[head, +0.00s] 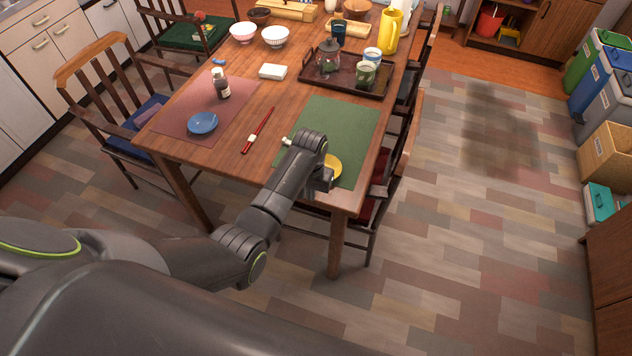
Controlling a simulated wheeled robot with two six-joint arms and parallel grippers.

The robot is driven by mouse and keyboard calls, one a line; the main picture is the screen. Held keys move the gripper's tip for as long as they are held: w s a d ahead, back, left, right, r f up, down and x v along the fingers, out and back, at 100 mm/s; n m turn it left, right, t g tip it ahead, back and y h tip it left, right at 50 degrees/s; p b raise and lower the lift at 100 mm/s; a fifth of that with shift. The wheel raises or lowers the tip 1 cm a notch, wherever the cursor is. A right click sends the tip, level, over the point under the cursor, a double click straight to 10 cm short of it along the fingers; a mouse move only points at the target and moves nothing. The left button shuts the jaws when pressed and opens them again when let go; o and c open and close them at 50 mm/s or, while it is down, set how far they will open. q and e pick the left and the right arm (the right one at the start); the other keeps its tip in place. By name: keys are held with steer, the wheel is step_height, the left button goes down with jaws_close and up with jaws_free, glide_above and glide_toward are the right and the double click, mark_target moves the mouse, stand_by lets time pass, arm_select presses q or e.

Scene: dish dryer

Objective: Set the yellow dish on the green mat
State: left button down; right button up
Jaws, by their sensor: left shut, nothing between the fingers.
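The yellow dish (335,166) lies on the green mat (342,116), toward the mat's near side. My forearm and wrist hide the left part of the dish. The green mat lies on the near right part of the wooden table. My left gripper (324,182) is at the near edge of the dish, low over the mat. It is shut and holds nothing. I cannot tell whether it touches the dish. My right gripper is not in view.
A dark tray (343,83) with a teapot and cups stands behind the green mat. Chairs line the table's sides.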

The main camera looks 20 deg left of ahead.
arm_select(q)
steer(key=w, duration=0.3)
steer(key=shift+w+f, duration=0.15)
steer(key=shift+f, duration=0.15)
steer(key=shift+w, duration=0.3)
steer(key=shift+w, duration=0.1)
